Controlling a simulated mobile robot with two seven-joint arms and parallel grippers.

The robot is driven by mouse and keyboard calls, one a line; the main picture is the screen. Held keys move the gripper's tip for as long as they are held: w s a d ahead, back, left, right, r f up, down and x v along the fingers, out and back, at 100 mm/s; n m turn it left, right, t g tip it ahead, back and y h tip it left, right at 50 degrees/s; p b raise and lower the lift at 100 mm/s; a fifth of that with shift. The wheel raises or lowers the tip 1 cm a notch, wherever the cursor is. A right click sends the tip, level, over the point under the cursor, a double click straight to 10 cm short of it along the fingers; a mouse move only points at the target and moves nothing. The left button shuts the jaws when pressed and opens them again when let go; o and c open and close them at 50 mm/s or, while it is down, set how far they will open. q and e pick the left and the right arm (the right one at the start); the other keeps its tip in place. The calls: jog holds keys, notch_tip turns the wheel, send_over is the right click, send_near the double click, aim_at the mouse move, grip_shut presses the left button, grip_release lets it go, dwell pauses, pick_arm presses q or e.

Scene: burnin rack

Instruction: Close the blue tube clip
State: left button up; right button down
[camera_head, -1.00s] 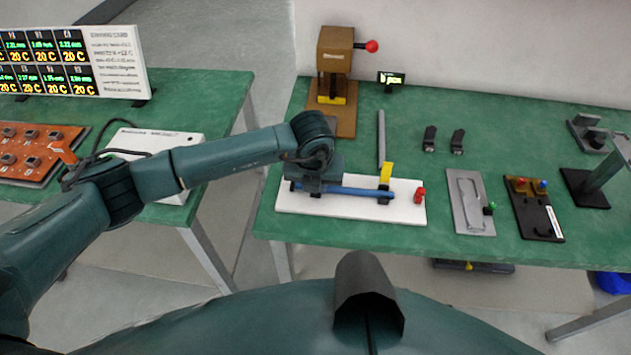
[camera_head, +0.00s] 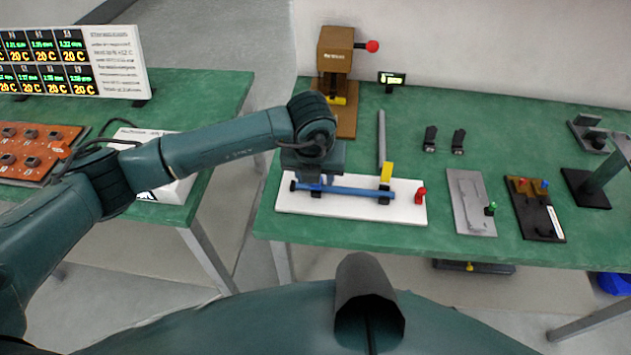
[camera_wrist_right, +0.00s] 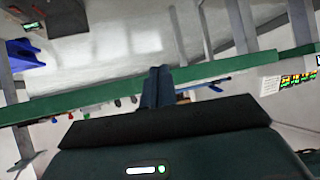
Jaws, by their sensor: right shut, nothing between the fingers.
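A blue tube (camera_head: 350,191) lies along a white board (camera_head: 340,208) at the near edge of the green bench. A yellow upright clip part (camera_head: 387,172) stands over the tube's right part, on a dark base; it looks raised. My left gripper (camera_head: 316,186) is over the tube's left part, left of the yellow part. Its wrist hides the fingers, so I cannot tell their opening or whether they touch the tube. My right gripper (camera_wrist_right: 157,84) shows in the right wrist view, its fingers together and empty, away from the board.
A red knob (camera_head: 421,194) is on the board's right end. A brown press (camera_head: 335,60) is at the back. A grey plate (camera_head: 468,200) and a black plate (camera_head: 535,210) lie to the right.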

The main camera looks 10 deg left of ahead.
pick_arm(q)
jog(key=v, duration=0.9)
jog(key=shift+b, duration=0.45)
pick_arm(e)
jog(key=shift+a+y, duration=0.3)
jog(key=shift+a, duration=0.05)
